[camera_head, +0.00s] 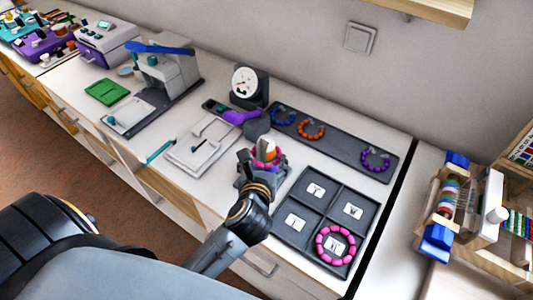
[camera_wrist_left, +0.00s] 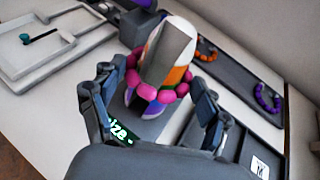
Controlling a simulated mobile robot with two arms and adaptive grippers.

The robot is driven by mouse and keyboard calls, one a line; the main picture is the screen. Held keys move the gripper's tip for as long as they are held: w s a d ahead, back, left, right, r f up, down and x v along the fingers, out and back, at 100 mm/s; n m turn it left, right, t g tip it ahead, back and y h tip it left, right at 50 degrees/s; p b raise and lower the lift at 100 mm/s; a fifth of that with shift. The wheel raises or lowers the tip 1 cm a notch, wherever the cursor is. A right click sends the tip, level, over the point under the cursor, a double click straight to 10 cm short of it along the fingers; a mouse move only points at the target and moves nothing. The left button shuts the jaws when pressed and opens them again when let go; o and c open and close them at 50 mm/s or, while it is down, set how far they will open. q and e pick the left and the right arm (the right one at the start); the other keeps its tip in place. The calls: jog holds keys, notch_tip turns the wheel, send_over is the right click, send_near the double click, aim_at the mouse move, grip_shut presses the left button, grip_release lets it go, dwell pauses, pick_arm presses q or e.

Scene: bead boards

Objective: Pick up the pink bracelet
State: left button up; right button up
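A pink bead bracelet (camera_wrist_left: 147,92) sits around a striped cone (camera_wrist_left: 165,50) in white, orange, green and purple. In the head view, the cone (camera_head: 268,146) stands near the table's front edge with the pink beads (camera_head: 256,161) partly hidden. My left gripper (camera_head: 262,170) is at the cone. In the left wrist view, its fingers (camera_wrist_left: 152,85) are spread, one on each side of the cone and bracelet. A second pink bracelet (camera_head: 319,246) lies in the front right compartment of the dark divided tray (camera_head: 318,211). My right gripper is not in view.
A long dark tray (camera_head: 342,149) behind holds blue, orange and purple bracelets. A round dial device (camera_head: 248,85) and purple scoop (camera_head: 240,117) stand behind the cone. A light board (camera_head: 203,146) lies to the left. A bead rack (camera_head: 460,215) stands at the right.

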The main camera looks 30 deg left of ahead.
pick_arm(q)
jog(key=c, duration=0.3)
jog(key=shift+r, duration=0.1)
jog(key=shift+c, duration=0.7)
jog(key=shift+r, duration=0.1)
notch_tip(320, 180, up, 8)
jog(key=shift+w+r+p, duration=0.15)
jog(key=shift+p, duration=0.25)
jog(key=shift+r, duration=0.7)
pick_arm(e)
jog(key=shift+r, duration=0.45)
